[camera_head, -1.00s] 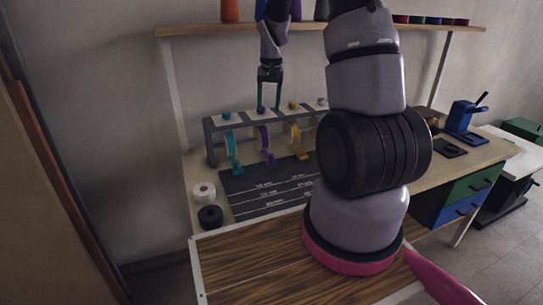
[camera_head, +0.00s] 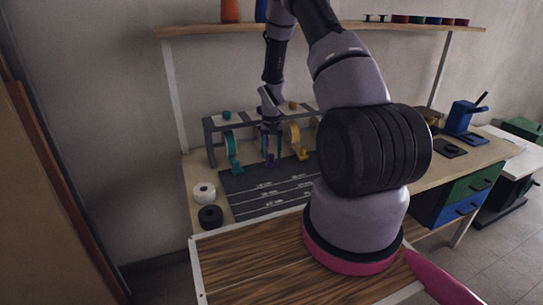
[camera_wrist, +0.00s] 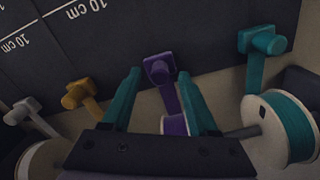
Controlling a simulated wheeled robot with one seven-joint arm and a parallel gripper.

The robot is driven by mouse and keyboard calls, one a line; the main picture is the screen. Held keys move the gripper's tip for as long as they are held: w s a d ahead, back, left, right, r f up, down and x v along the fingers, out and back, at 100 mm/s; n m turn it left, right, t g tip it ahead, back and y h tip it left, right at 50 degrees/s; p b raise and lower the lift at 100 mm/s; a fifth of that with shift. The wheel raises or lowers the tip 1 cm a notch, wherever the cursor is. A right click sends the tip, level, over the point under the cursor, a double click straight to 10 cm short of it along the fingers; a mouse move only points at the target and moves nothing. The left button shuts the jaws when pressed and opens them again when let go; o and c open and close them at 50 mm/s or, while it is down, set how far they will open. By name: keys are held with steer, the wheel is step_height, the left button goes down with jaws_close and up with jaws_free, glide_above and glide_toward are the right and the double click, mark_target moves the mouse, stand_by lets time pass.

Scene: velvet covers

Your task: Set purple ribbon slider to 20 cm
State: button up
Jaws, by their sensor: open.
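The purple ribbon slider (camera_wrist: 158,68) sits at the near edge of the dark measuring mat (camera_wrist: 130,38) in the wrist view, with purple ribbon (camera_wrist: 172,100) running back toward its spool. In the head view the slider (camera_head: 269,161) is at the mat's back edge, below the spool rack. My gripper (camera_wrist: 162,74) is open, with teal fingers pointing at the slider, one on each side of the ribbon. In the head view my gripper (camera_head: 269,150) is low in front of the rack and hides the purple spool. I cannot tell whether the fingers touch the slider.
A teal slider (camera_wrist: 262,42) and spool (camera_wrist: 280,130) stand on one side, a yellow slider (camera_wrist: 78,92) on the other. The mat carries printed lines, one labelled 10 cm. White (camera_head: 204,192) and black (camera_head: 210,216) rolls lie left of the mat. The mat's front is clear.

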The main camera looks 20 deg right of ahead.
steer(key=shift+f, duration=0.75)
jaws_close()
stand_by(0.9)
